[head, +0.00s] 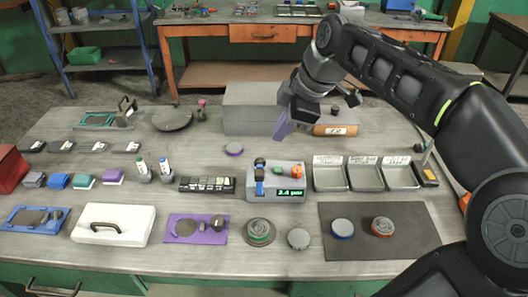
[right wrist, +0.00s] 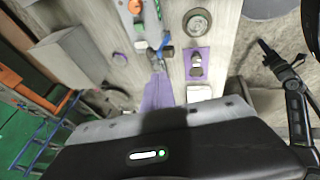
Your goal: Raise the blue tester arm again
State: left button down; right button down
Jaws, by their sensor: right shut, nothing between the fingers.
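The grey tester (head: 262,190) stands mid-table with a green-lit display on its front. An orange part and a small green piece sit on top. My right gripper (head: 282,131) has purple fingers, shut and empty, pointing down behind the tester and apart from it. In the right wrist view the purple fingers (right wrist: 158,93) point towards the blue arm (right wrist: 161,47) and the grey tester body (right wrist: 130,12). My left gripper is out of view.
A large grey block (head: 250,108) stands behind the tester. Three metal trays (head: 364,177) are at its right and a black strip case (head: 207,184) at its left. A dark mat (head: 340,246) with round parts lies front right. A purple disc (head: 233,148) lies behind the tester's left.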

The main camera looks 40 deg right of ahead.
jog(key=p, duration=0.1)
send_near(259, 162)
jog(key=a+f, duration=0.1)
jog(key=a, duration=0.1)
jog(key=f, duration=0.1)
jog(key=w+f+p, duration=0.1)
jog(key=d+f, duration=0.1)
jog(key=shift+w+f, duration=0.1)
jog(key=shift+w, duration=0.25)
jog(key=shift+w+d+f, duration=0.1)
jog(key=shift+w+f, duration=0.15)
jog(key=shift+f, duration=0.05)
jog(key=shift+f, duration=0.1)
